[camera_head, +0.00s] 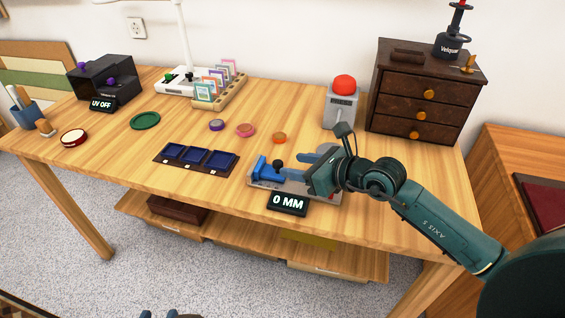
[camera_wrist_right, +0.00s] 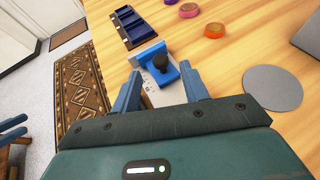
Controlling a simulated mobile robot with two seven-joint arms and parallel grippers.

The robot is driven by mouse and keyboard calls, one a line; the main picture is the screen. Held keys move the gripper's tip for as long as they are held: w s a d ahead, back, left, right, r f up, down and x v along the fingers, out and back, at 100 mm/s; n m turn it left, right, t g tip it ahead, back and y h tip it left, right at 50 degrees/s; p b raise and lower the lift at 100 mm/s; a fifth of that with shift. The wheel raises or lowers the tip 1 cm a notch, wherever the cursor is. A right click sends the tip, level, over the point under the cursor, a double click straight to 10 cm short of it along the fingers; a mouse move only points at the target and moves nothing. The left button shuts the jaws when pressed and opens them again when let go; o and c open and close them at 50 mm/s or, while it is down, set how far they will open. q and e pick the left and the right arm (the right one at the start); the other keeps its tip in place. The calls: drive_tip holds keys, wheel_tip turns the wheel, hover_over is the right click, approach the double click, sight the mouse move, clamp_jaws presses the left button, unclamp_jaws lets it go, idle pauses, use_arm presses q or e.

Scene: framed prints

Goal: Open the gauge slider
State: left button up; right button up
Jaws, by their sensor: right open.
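The gauge (camera_head: 264,184) lies near the table's front edge, with a grey base, blue jaws and a display reading "0 MM" (camera_head: 288,204). Its blue slider (camera_wrist_right: 168,74) carries a black knob (camera_head: 278,163), and the blue jaws look close together. My right gripper (camera_head: 299,166) is open just right of the knob. In the right wrist view the knob (camera_wrist_right: 160,63) stands between and just beyond the two blue fingertips, with no clear contact. My left gripper (camera_head: 168,314) shows only its blue fingertips at the bottom edge, apart and empty, away from the table.
A dark blue three-part tray (camera_head: 196,170) lies left of the gauge. Small coloured discs (camera_head: 245,130) lie behind it. A grey box with a red button (camera_head: 341,110) and a brown drawer cabinet (camera_head: 423,95) stand at the back right. A grey disc (camera_wrist_right: 273,88) lies right of the gripper.

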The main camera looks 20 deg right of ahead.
sight(279, 162)
drive_tip(key=x, duration=0.5)
clamp_jaws()
idle(0.5)
